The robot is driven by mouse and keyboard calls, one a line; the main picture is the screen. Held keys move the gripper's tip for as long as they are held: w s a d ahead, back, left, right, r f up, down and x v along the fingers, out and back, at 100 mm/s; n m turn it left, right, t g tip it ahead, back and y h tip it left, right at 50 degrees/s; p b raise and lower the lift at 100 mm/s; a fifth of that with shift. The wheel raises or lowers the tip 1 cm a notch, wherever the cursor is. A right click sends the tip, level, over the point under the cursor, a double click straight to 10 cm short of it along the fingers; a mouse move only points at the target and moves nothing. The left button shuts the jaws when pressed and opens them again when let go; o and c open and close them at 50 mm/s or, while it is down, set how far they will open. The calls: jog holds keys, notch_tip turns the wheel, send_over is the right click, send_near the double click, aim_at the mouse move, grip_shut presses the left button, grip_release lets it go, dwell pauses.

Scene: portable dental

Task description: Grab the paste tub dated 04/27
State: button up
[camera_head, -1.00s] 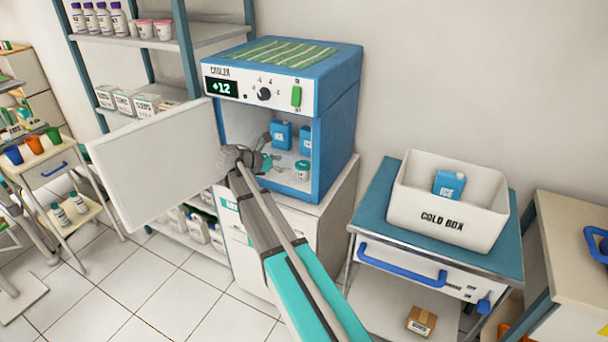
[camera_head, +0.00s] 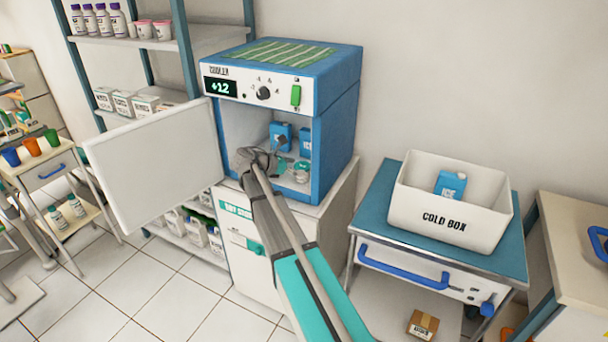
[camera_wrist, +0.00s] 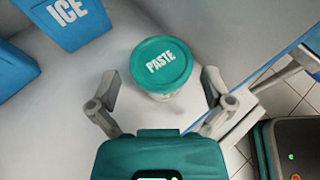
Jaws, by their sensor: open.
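A paste tub with a teal lid marked PASTE and a whitish body shows in the wrist view (camera_wrist: 162,66). It stands upright on the floor of the open cooler (camera_head: 336,150). No date is readable on it. My gripper (camera_wrist: 160,86) is open and empty, with one finger to each side of the tub's near part. The tub's middle is slightly beyond the fingertips, and I see no clear contact. In the head view my gripper (camera_head: 290,167) is inside the cooler and partly hides the tub.
Blue ICE packs (camera_wrist: 75,18) stand at the left in the wrist view, behind the tub in the cooler. The cooler door (camera_head: 150,165) is swung open to the left. A white cold box (camera_head: 450,205) with a blue pack (camera_head: 450,185) stands on a cart at right.

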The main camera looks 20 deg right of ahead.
aim_at(303, 165)
jog(key=shift+b+x, duration=0.3)
jog(key=shift+x, duration=0.95)
jog(key=c, duration=0.9)
jog(key=shift+c, duration=0.2)
jog(key=shift+r, duration=0.15)
notch_tip(303, 165, up, 4)
jog(key=p, duration=0.4)
jog(key=a, duration=1.8)
jog(key=shift+s+f, duration=0.15)
jog(key=shift+f, duration=0.2)
